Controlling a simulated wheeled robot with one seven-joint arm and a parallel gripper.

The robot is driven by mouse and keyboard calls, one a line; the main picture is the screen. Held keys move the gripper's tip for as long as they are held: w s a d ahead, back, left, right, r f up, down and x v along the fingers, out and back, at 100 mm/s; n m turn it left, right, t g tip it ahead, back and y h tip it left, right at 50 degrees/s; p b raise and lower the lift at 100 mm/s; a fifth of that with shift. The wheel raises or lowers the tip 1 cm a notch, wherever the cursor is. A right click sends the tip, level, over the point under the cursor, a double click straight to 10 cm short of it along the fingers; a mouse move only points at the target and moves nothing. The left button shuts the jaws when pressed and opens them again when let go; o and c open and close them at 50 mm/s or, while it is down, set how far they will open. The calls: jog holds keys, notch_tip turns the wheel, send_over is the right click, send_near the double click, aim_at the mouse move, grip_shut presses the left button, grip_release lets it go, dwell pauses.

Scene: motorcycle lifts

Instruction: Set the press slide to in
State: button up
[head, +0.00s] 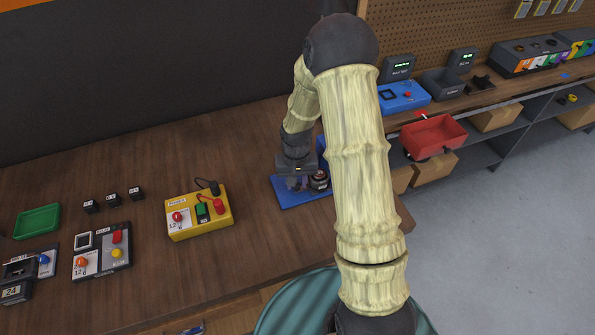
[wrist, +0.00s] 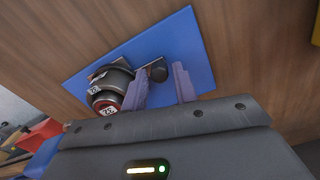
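A blue base plate (head: 291,198) lies on the wooden bench under my gripper, and it fills the middle of the wrist view (wrist: 188,42). On it stands a dark round unit (wrist: 113,82) with labelled black and red parts. A black knob (wrist: 158,71) sticks out beside this unit; I cannot tell for sure that it is the press slide's handle. My gripper (wrist: 160,84) is open, with one finger on each side of the knob's line. Whether the fingers touch the knob is unclear. In the head view my gripper (head: 297,182) partly hides the unit.
A yellow control box (head: 199,226) stands left of the plate. Further left are a control panel (head: 101,264) and a green tray (head: 37,221). A red bin (head: 433,136) and a blue device (head: 403,97) are at the right.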

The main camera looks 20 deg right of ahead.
notch_tip(320, 180, up, 17)
jog(key=b, duration=0.2)
jog(key=shift+r+b, duration=0.15)
jog(key=shift+b, duration=0.15)
jog(key=shift+c, duration=0.2)
